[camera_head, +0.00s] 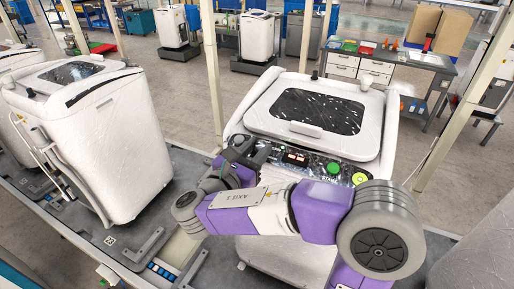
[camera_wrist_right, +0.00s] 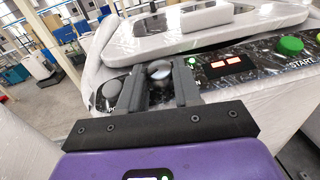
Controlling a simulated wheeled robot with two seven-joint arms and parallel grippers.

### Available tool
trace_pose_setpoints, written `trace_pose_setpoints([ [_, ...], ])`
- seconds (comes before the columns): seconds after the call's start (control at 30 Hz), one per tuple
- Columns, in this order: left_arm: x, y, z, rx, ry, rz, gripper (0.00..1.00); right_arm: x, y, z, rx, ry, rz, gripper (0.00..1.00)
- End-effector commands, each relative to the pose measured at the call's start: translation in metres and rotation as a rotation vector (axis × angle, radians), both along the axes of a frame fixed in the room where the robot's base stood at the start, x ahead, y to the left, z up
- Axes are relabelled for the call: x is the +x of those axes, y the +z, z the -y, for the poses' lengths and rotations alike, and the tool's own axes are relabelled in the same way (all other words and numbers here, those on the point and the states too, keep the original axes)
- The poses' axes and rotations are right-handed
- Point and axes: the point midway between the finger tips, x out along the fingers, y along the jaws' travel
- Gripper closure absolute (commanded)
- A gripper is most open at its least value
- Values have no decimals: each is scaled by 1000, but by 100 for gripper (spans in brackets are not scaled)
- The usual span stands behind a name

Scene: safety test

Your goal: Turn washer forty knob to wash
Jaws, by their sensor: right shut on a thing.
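The white washer (camera_head: 372,160) stands in front of me, wrapped in clear film, with its dark lid window facing up. Its dark control panel (camera_head: 318,168) runs along the near edge and also shows in the right wrist view (camera_wrist_right: 218,62). My right gripper (camera_head: 246,152) is at the panel's left part. In the right wrist view, my right gripper (camera_wrist_right: 160,82) has its fingers closed around a round silvery knob (camera_wrist_right: 159,69). The head view hides this knob behind the gripper. A second, grey knob (camera_wrist_right: 112,89) is left of the fingers. My left gripper is out of view.
A green START button (camera_wrist_right: 290,45) and a red display (camera_wrist_right: 226,66) are right of the held knob. Another wrapped washer (camera_head: 110,140) stands on the left. A workbench (camera_head: 380,62) and slanted pale posts (camera_head: 212,70) are behind.

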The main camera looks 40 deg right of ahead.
Motion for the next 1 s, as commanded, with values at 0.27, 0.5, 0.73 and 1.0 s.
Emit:
trace_pose_setpoints([
  [0.27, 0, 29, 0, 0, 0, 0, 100, 6, 4, -2, 32, -225, 60, 97],
  [0.5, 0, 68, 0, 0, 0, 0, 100, 11, 8, -3, 65, -443, 127, 97],
  [0.73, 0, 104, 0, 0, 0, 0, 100, 15, 8, -1, 97, -649, 193, 97],
  [1.0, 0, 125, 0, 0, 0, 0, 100, 20, 6, 1, 137, -890, 272, 97],
])
